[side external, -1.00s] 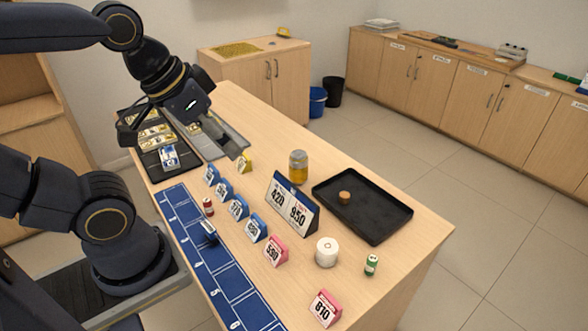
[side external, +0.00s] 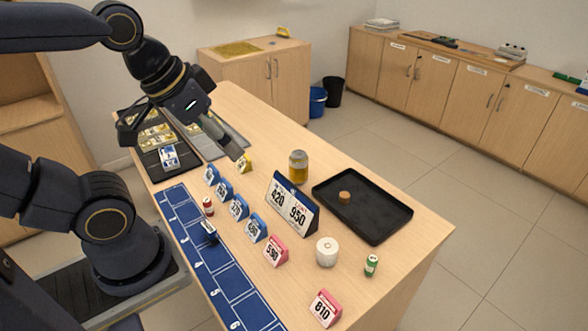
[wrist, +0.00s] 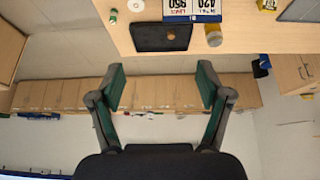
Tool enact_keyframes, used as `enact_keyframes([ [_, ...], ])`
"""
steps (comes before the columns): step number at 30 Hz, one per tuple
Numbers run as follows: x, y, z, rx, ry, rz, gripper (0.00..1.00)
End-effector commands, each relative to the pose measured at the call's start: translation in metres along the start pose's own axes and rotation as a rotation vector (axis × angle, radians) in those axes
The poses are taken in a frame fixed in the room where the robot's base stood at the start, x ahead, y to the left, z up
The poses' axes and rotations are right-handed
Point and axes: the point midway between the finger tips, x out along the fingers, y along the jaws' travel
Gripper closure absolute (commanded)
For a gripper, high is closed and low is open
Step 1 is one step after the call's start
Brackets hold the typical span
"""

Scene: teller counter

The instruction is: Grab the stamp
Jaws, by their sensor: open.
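No thing is plainly readable as the stamp. A small dark object (side external: 209,229) on the blue numbered mat (side external: 232,283) could be it, but it is too small to tell. A small round brown piece (side external: 345,197) lies in the black tray (side external: 385,226). It also shows in the wrist view (wrist: 171,36). My gripper (side external: 236,152) is above the counter's far left part, near a yellow tag. In the wrist view my gripper (wrist: 160,80) is open with nothing between its green-padded fingers. The small dark object is not visible there.
A yellow jar (side external: 298,167), a large price sign (side external: 291,205), a white roll (side external: 326,251) and a green bottle (side external: 371,265) stand around the tray. A banknote tray (side external: 155,139) is at the far left.

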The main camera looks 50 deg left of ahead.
Motion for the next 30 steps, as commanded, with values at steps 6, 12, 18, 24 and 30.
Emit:
enact_keyframes([
  [6,0.000,-0.001,-0.010,0.086,0.048,-0.004,0.23],
  [12,0.046,-0.030,-0.033,0.267,0.021,-0.082,0.23],
  [18,0.118,-0.100,-0.002,0.251,-0.181,-0.127,0.23],
  [24,0.169,-0.151,0.077,0.077,-0.391,-0.071,0.23],
  [30,0.181,-0.162,0.127,-0.082,-0.493,-0.018,0.23],
])
